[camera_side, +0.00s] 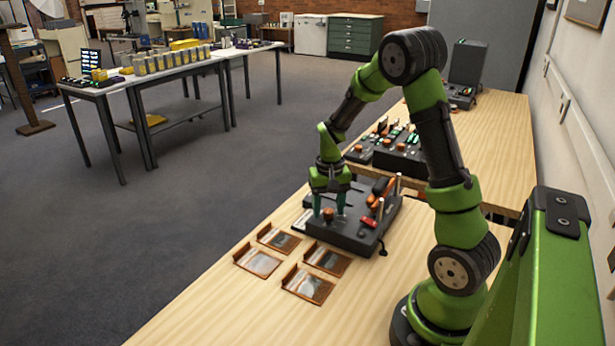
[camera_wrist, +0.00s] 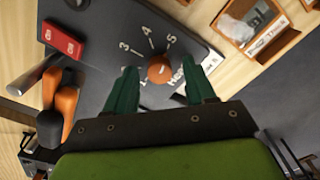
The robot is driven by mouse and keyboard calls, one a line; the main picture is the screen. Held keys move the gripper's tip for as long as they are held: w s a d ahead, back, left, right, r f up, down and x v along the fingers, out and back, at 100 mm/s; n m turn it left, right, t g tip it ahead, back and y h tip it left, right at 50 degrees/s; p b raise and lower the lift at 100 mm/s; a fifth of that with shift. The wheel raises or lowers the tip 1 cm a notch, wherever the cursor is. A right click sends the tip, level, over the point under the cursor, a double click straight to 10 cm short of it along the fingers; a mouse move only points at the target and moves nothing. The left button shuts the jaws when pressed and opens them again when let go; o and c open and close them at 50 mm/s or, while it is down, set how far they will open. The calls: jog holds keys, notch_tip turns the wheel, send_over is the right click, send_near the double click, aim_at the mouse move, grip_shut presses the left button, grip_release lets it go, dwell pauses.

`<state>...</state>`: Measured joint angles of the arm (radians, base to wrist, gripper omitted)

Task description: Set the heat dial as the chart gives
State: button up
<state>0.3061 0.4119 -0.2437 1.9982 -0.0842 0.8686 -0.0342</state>
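The heat dial (camera_wrist: 160,69) is a round orange-brown knob on a dark grey panel (camera_wrist: 120,18). White numerals 3, 4 and 5 arc beside it, and partly hidden white lettering lies near the right finger. I cannot make out a chart or the dial's pointer clearly.
A red switch (camera_wrist: 63,40) with white lettering and orange-and-black handles (camera_wrist: 62,107) are on the same unit. Several wooden trays with picture cards (camera_side: 307,285) lie on the bench in front. Another dark unit (camera_side: 402,158) stands behind. The bench's near part is clear.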

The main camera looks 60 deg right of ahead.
aim_at(328, 210)
notch_tip(328, 210, up, 17)
dwell(0.6)
jog(key=shift+f, duration=0.1)
jog(key=s+a+r+n+t+y, duration=0.1)
jog(key=s+a+n+t, duration=0.1)
jog(key=a, duration=0.9)
jog(key=s+a+r+n+t+y, duration=0.1)
jog(key=s+a+n+t, duration=0.2)
jog(key=a, duration=0.7)
jog(key=s+t, duration=0.2)
jog(key=s, duration=0.2)
jog(key=shift+a+r+n, duration=0.3)
jog(key=shift+a, duration=0.1)
jog(key=shift+s, duration=0.1)
jog(key=shift+c, duration=0.2)
